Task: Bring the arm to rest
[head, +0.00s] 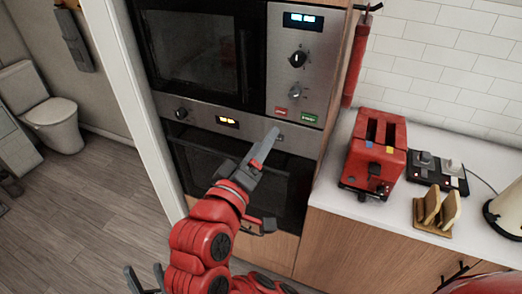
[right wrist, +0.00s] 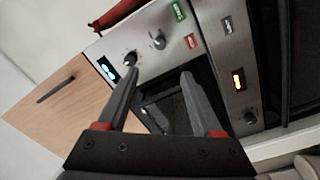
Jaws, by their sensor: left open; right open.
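My right gripper (head: 268,158) is in the middle of the head view, at the end of the red arm, in front of the built-in ovens. In the right wrist view my right gripper (right wrist: 158,75) shows two spread grey fingers with nothing between them. Whether the fingers touch the oven front cannot be told. My left gripper (head: 145,277) is low at the bottom edge of the head view, left of the right arm. Its two grey fingers stand apart and look empty, and most of its arm is out of view.
The upper oven (head: 190,45) and lower oven (head: 235,165) are close in front. A red toaster (head: 375,150), toast rack (head: 436,210) and black switch box (head: 437,172) stand on the white counter at right. A toilet (head: 45,115) is at far left; the wood floor (head: 90,210) is clear.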

